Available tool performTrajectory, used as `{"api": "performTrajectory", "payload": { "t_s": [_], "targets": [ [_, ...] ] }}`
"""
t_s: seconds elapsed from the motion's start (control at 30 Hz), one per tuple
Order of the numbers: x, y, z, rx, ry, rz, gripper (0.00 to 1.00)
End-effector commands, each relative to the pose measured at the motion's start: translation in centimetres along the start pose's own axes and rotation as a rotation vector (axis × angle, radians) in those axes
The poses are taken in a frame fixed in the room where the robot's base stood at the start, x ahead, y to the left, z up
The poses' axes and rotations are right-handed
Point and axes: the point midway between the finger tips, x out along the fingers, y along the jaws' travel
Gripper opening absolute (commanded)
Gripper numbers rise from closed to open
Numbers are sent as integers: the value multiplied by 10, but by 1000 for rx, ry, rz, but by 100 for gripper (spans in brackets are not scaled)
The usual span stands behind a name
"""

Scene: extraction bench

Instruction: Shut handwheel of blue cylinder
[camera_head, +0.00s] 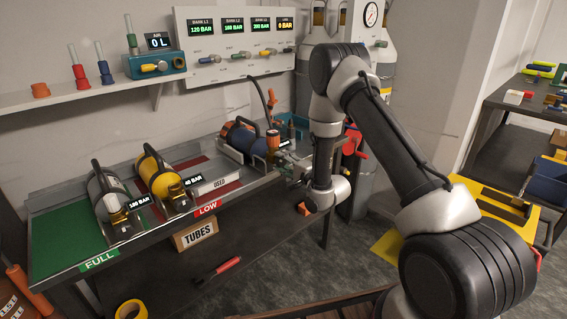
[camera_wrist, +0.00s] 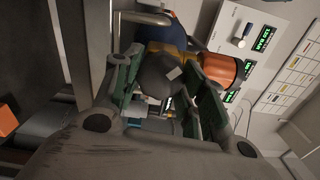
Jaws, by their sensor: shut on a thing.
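The blue cylinder (camera_head: 234,137) lies in a cradle at the right end of the bench, with its valve end toward my arm. Its blue body also shows at the top of the wrist view (camera_wrist: 166,32), beside an orange part (camera_wrist: 222,68). The dark round handwheel (camera_wrist: 165,72) sits between the green fingers of my gripper (camera_wrist: 168,85), which is shut on it. In the head view my gripper (camera_head: 288,158) is at the valve end and partly hides it. Which way the handwheel is turned cannot be told.
A panel (camera_head: 233,45) with pressure readouts hangs behind. A red handle (camera_head: 352,140) is close to my arm.

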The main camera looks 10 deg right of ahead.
Motion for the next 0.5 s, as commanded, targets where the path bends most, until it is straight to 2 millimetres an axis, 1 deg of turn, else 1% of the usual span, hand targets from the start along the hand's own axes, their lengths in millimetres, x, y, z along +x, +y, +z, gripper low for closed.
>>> {"api": "performTrajectory", "payload": {
  "t_s": [0.5],
  "targets": [
    [0,3,1,488,0,4,17]
  ]
}}
